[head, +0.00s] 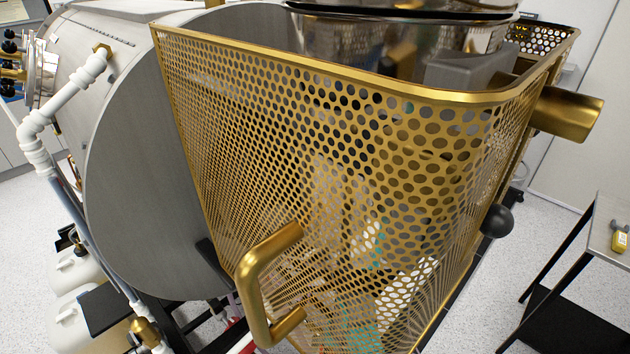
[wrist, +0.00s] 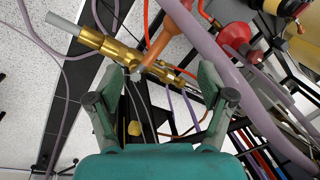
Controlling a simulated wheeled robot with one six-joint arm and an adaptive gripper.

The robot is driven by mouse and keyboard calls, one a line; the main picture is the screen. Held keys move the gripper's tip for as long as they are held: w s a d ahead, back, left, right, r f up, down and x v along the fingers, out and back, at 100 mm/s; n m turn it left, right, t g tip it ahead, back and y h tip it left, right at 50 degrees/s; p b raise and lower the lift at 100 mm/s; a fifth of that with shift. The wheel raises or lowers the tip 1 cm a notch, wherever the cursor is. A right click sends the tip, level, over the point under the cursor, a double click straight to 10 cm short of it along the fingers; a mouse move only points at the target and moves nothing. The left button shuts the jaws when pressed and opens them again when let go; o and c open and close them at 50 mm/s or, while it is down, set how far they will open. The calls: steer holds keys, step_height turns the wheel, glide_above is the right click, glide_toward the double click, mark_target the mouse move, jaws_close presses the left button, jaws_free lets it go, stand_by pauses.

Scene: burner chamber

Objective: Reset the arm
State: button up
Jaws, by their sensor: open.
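My gripper (wrist: 160,92) shows in the wrist view with its two grey-green fingers spread apart. It is open and nothing sits between the fingertips. Beyond the fingers are brass fittings (wrist: 108,45) and several hoses; I cannot tell how far off they are. My gripper does not show clearly in the head view.
A gold perforated guard (head: 330,90) with a gold handle (head: 262,285) fills the head view's middle. A grey cylindrical chamber (head: 135,170) and white piping (head: 60,105) stand left. A table (head: 608,235) holds a yellow item (head: 619,240) at right. Speckled floor is free between guard and table.

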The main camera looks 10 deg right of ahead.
steer(key=s+d+f+t, duration=0.35)
steer(key=s+f, duration=0.25)
steer(key=s, duration=0.4)
steer(key=s+d+r+t+h, duration=0.1)
steer(key=s+r+t, duration=0.1)
steer(key=s, duration=0.3)
steer(key=s+d+r+t, duration=0.1)
steer(key=s+t, duration=0.1)
steer(key=s, duration=0.3)
steer(key=s+r+n+t, duration=0.1)
steer(key=s+r+t, duration=0.1)
steer(key=s+r, duration=0.3)
steer(key=s+d+r+n+t, duration=0.1)
steer(key=s+r, duration=0.5)
steer(key=r, duration=0.6)
steer(key=s+d+r+n+t+h, duration=0.1)
steer(key=s+r+t, duration=0.2)
steer(key=s+r, duration=0.2)
step_height(320, 180, up, 3)
steer(key=shift+s+r+t, duration=0.15)
steer(key=shift+s+t, duration=0.05)
steer(key=shift+t, duration=0.15)
steer(key=shift+d, duration=0.1)
